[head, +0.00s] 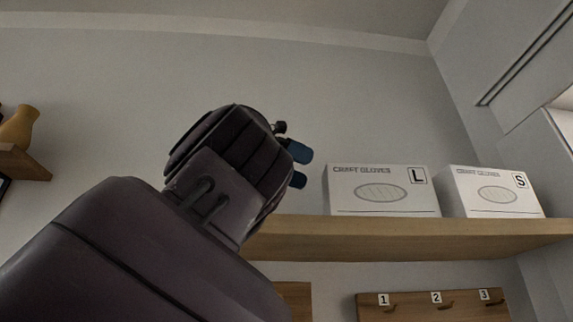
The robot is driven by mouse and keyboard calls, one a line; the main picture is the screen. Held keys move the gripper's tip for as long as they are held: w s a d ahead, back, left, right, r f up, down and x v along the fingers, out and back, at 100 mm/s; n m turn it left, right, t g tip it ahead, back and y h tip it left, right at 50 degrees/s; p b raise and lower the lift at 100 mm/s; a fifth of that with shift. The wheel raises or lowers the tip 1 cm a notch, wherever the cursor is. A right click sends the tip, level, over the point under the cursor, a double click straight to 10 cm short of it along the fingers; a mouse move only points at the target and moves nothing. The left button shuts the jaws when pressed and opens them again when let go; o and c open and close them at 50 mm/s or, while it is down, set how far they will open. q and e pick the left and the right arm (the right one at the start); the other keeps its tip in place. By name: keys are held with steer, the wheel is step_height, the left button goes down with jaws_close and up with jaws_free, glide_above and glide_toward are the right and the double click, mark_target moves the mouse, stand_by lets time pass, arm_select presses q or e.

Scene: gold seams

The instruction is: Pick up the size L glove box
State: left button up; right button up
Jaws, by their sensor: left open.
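The size L glove box (381,191) is white, marked "CRAFT GLOVES" with an L at its upper right. It stands upright on the wooden shelf (400,239). The size S glove box (491,192) stands to its right with a narrow gap. My left gripper (299,166) is raised above the shelf, left of the L box in the picture and apart from it. Its blue fingertips show past my dark wrist, which hides the rest of the gripper. It is open, with nothing seen between the fingers. My right gripper is not in view.
Below the shelf, a wooden hook board (432,308) carries hooks labelled 1, 2 and 3. An ochre vase (19,127) stands on a small wooden shelf (26,163) at the far left. The wall above the boxes is clear.

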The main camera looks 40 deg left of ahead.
mark_target(324, 177)
arm_select(q)
steer(key=x, duration=0.6)
steer(key=shift+w+d+p, duration=0.1)
steer(key=shift+w+p, duration=0.05)
steer(key=shift+p, duration=0.25)
steer(key=shift+w+d+f, duration=0.2)
steer(key=shift+w+d, duration=0.1)
steer(key=shift+w, duration=0.05)
steer(key=shift+d, duration=0.1)
steer(key=shift+f, duration=0.1)
steer(key=c, duration=1.3)
